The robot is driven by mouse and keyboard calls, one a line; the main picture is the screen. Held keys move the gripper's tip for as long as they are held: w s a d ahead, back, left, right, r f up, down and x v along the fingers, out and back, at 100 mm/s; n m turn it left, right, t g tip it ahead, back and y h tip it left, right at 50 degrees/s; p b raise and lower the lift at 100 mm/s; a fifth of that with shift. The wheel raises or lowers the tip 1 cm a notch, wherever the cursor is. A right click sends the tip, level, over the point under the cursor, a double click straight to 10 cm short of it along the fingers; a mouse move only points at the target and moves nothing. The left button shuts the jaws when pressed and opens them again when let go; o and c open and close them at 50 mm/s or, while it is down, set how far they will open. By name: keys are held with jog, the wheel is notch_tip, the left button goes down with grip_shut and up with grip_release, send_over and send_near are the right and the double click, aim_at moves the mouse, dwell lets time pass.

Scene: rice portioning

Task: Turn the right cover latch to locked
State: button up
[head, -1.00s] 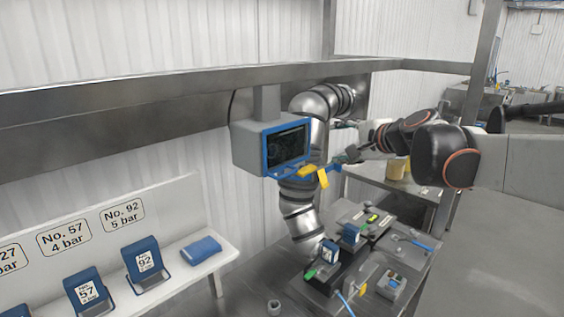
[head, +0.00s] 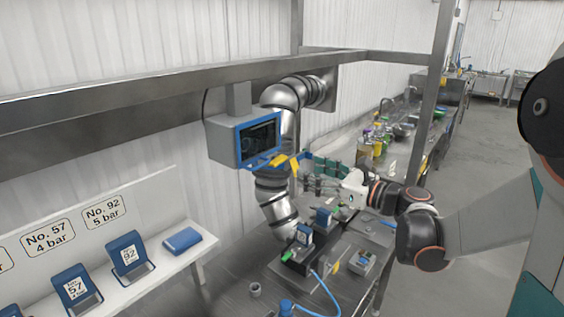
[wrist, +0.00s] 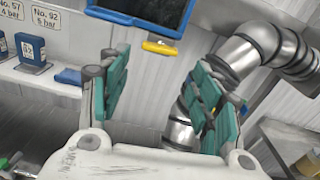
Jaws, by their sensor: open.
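My gripper (head: 308,172) is to the right of the blue-framed screen unit, above the bench. In the wrist view my gripper (wrist: 165,82) has its two teal fingers wide apart with nothing between them. A yellow handle-like piece (head: 278,160) sits along the lower edge of the screen unit (head: 226,142), with another yellow piece (head: 294,166) close to the fingers. In the wrist view a yellow bar (wrist: 160,47) lies under the blue screen frame, beyond the fingers and apart from them. I cannot tell which part is the right cover latch, or its position.
A jointed metal duct (head: 272,185) runs behind the gripper. The bench (head: 325,290) below holds small devices and a blue hose (head: 325,288). A white shelf (head: 190,262) with blue numbered stands is at left. Grey floor (head: 470,190) is open at right.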

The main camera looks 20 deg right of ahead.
aim_at(282, 161)
jog(key=x, duration=1)
jog(key=shift+w, duration=0.2)
jog(key=c, duration=0.8)
